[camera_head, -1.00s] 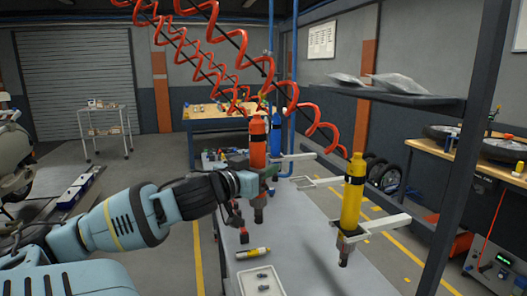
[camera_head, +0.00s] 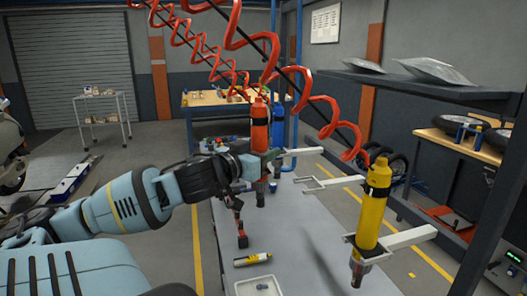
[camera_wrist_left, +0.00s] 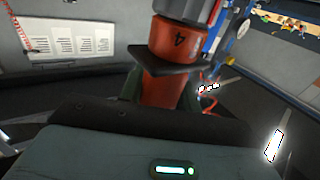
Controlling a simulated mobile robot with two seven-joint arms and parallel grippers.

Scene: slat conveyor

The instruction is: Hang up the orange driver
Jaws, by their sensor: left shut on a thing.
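The orange driver (camera_head: 260,135) is upright in the head view, held above the grey bench, with its dark nose pointing down. My left gripper (camera_head: 264,160) is shut around its body. A blue driver (camera_head: 278,128) is behind, partly hidden, at another holder (camera_head: 302,152). A yellow driver (camera_head: 376,208) sits upright in the near right holder (camera_head: 408,238). My right gripper is not in view.
Red coiled hoses (camera_head: 318,105) hang over the bench (camera_head: 290,235). A yellow-and-black cylinder (camera_head: 253,258) and a pale tray (camera_head: 258,285) lie on it. A dark shelf (camera_head: 430,90) juts out at right.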

